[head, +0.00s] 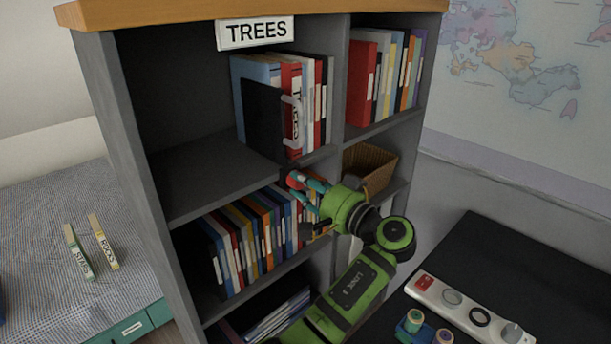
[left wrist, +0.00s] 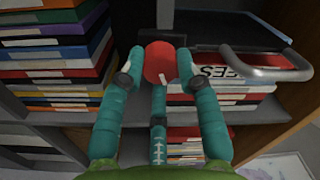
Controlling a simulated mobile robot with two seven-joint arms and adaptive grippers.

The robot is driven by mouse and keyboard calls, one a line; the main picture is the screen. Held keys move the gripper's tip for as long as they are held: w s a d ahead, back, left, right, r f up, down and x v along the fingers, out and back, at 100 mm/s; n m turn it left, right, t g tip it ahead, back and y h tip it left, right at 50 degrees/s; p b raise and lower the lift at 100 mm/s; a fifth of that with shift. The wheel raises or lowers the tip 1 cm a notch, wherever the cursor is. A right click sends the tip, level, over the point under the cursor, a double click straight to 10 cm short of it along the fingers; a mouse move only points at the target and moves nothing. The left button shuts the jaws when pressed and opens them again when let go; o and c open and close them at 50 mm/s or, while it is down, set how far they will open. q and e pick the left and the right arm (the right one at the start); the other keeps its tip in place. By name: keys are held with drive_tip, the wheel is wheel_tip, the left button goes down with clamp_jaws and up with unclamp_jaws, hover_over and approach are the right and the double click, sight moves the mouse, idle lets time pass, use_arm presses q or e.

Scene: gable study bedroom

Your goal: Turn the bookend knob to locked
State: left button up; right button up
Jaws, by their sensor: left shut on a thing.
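The black bookend (head: 263,118) stands upright on the upper shelf against the left side of a row of books, with a pale handle on its edge. Its round red knob (head: 293,180) is low at the shelf's front edge. My left gripper (head: 301,183) is at the knob, its teal fingers shut on it. In the left wrist view the red knob (left wrist: 159,61) sits between the fingertips (left wrist: 160,72), with a small white mark near its lower edge. I cannot read a locked position. My right gripper is not in view.
A grey shelf unit (head: 137,150) holds books (head: 258,240) below and a wicker basket (head: 370,165) to the right. A "TREES" sign (head: 255,32) hangs on top. A black table (head: 530,265) bears a white panel (head: 470,312). The shelf left of the bookend is empty.

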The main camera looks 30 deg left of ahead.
use_arm(q)
drive_tip(key=shift+w+r+m+p, duration=0.1)
drive_tip(key=shift+r+m+p, duration=0.1)
drive_tip(key=shift+m+p, duration=0.65)
drive_tip(key=shift+r+m+p, duration=0.2)
drive_tip(key=shift+m+p, duration=0.35)
drive_tip(key=shift+m, duration=0.5)
drive_tip(key=o, duration=1)
drive_tip(key=shift+o, duration=0.7)
drive_tip(key=shift+f, duration=0.25)
drive_tip(key=v, duration=0.7)
drive_tip(key=shift+d, duration=0.2)
